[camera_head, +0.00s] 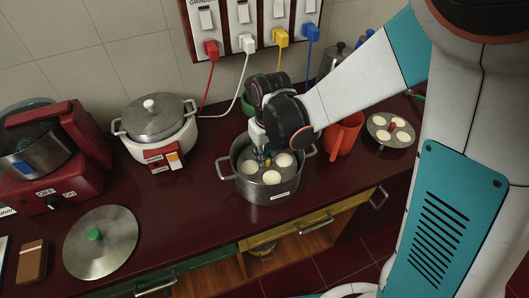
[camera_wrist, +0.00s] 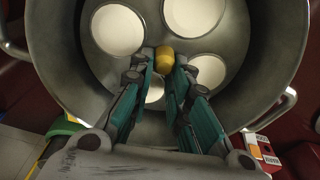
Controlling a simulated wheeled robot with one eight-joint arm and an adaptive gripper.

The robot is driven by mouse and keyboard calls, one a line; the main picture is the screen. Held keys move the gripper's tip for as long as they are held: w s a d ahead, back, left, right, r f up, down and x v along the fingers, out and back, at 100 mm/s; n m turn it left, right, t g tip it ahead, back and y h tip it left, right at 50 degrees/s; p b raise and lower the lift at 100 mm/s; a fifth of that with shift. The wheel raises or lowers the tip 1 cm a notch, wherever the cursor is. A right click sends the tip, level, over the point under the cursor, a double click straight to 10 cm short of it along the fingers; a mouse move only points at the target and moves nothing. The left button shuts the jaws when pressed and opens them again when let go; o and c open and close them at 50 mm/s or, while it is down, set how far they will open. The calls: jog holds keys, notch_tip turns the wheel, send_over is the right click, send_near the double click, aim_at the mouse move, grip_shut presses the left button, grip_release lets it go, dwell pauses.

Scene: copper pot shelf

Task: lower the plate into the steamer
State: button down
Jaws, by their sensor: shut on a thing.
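The plate (camera_head: 260,174), a grey disc with several round white cakes and a yellow knob in its middle, sits level inside the rim of the steamer (camera_head: 272,195), an open steel pot with two side handles. My gripper (camera_head: 265,159) reaches down over the pot from above. In the wrist view my gripper (camera_wrist: 163,63) has its fingers shut on the yellow knob (camera_wrist: 166,56). The steamer wall (camera_wrist: 278,45) surrounds the plate there. I cannot tell whether the plate touches the pot's bottom.
A second plate of white cakes with a red knob (camera_head: 391,131) lies at right, near an orange jug (camera_head: 344,134). A white cooker with a lid (camera_head: 155,118), a red appliance (camera_head: 54,178) and a loose lid with a green knob (camera_head: 100,243) stand left. The counter's front middle is clear.

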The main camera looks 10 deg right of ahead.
jog(key=shift+f+b, duration=1.4)
jog(key=shift+f, duration=0.25)
jog(key=c, duration=1.4)
grip_release()
jog(key=shift+c, duration=0.2)
jog(key=shift+r, duration=0.15)
